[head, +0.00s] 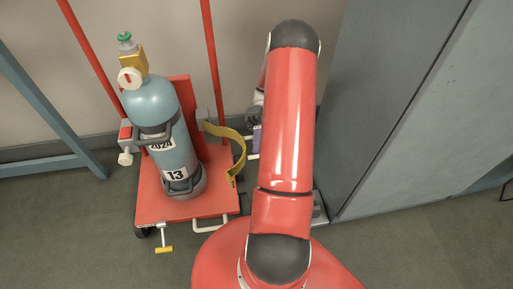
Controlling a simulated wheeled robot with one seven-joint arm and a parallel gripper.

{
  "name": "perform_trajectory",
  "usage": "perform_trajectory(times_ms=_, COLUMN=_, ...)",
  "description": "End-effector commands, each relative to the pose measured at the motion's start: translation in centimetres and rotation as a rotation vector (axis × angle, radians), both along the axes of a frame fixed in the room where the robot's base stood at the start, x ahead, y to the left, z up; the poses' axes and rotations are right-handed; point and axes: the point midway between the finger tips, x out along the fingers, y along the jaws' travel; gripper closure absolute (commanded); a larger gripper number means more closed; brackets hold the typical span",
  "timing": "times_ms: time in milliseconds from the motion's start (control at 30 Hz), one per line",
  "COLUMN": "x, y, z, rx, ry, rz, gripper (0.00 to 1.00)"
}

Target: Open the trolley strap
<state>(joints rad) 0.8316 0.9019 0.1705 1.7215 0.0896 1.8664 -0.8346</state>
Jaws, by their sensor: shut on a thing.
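The yellow trolley strap (238,137) curves out to the right of the blue gas cylinder (158,111), away from its body. Its left end meets a grey block on the trolley frame, and its other end hangs free. My gripper (247,155) shows only in part beside my red arm, at the strap's right side. It is shut on the strap; the arm hides most of the gripper and the exact grip. The cylinder stands upright on the red trolley (190,208), with dark bands around it.
A large grey cabinet (390,120) stands close on the right of my arm. A blue-grey frame (50,120) is at the left. A yellow-ended T-handle (164,248) sticks out at the trolley's front. Floor is open at the front left.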

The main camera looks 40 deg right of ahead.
Motion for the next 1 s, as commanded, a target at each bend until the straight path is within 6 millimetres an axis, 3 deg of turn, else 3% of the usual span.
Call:
perform_trajectory(times_ms=433, x=0.04, y=-0.13, z=-0.14, rx=0.000, ry=0.000, rz=0.009, gripper=1.00)
perform_trajectory(times_ms=467, x=0.04, y=-0.13, z=-0.14, rx=0.000, ry=0.000, rz=0.009, gripper=0.86)
perform_trajectory(times_ms=600, x=0.06, y=-0.12, z=-0.12, rx=0.000, ry=0.000, rz=0.008, gripper=0.68)
perform_trajectory(times_ms=1000, x=0.08, y=-0.12, z=-0.04, rx=0.000, ry=0.000, rz=0.007, gripper=0.67)
